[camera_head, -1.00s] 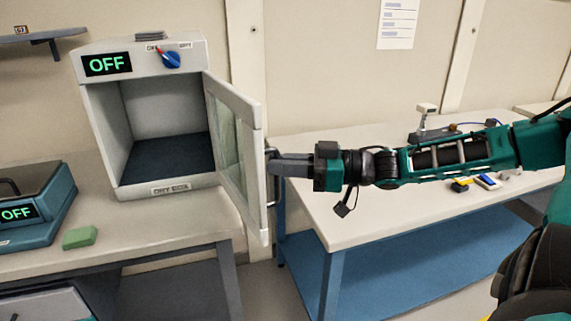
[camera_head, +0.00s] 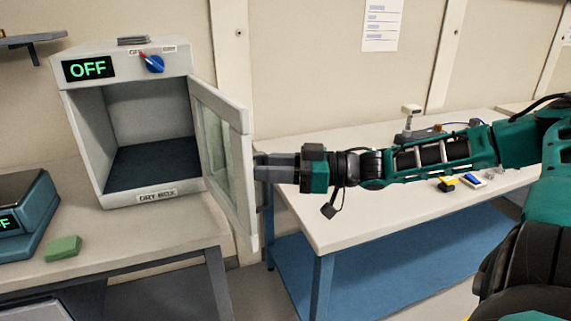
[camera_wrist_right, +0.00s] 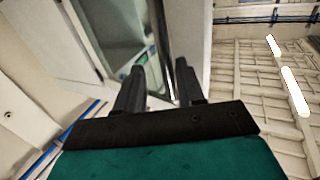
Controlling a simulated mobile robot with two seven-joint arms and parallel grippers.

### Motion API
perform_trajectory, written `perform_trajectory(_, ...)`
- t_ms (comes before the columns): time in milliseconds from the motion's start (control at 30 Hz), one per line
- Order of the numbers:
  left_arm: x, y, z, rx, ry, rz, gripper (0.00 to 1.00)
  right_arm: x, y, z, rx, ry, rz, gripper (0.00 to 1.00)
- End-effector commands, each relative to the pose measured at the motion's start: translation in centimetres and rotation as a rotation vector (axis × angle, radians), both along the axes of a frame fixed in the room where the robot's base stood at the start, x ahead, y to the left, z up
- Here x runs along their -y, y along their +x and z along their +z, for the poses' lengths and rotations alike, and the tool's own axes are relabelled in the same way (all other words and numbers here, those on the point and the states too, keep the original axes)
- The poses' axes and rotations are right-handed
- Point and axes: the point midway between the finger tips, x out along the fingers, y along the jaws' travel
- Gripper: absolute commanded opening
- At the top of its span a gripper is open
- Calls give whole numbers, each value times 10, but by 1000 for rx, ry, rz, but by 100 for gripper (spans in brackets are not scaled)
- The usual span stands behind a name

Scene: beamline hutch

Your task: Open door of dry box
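The dry box (camera_head: 130,120) stands on the left bench with its door (camera_head: 225,150) swung wide open to the right. Its dark interior shows and looks empty. The door's handle (camera_head: 261,208) is on the door's outer face near its free edge, partly hidden by my right gripper (camera_head: 262,167). The right gripper is at the handle, its fingers pointing left at the door. In the right wrist view my right gripper (camera_wrist_right: 160,75) has its fingers clearly apart, with the door (camera_wrist_right: 110,35) beyond them. Whether a finger touches the handle I cannot tell. My left gripper is not in view.
A green block (camera_head: 62,248) and a teal device (camera_head: 22,215) reading OFF are on the left bench. A blue-framed table (camera_head: 330,225) with small items stands behind and below my right arm. A floor gap separates the benches.

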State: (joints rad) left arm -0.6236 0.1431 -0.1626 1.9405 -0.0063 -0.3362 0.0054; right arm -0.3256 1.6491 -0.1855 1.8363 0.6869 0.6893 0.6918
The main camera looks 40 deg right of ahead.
Motion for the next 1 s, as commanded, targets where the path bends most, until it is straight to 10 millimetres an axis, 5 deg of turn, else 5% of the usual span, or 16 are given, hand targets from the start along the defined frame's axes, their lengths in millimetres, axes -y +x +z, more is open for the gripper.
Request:
perform_trajectory(333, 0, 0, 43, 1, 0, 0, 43, 19, -19, 8, -1, -1, -1, 38)
perform_trajectory(1000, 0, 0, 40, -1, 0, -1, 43, 84, -85, 1, 1, -1, -2, 38)
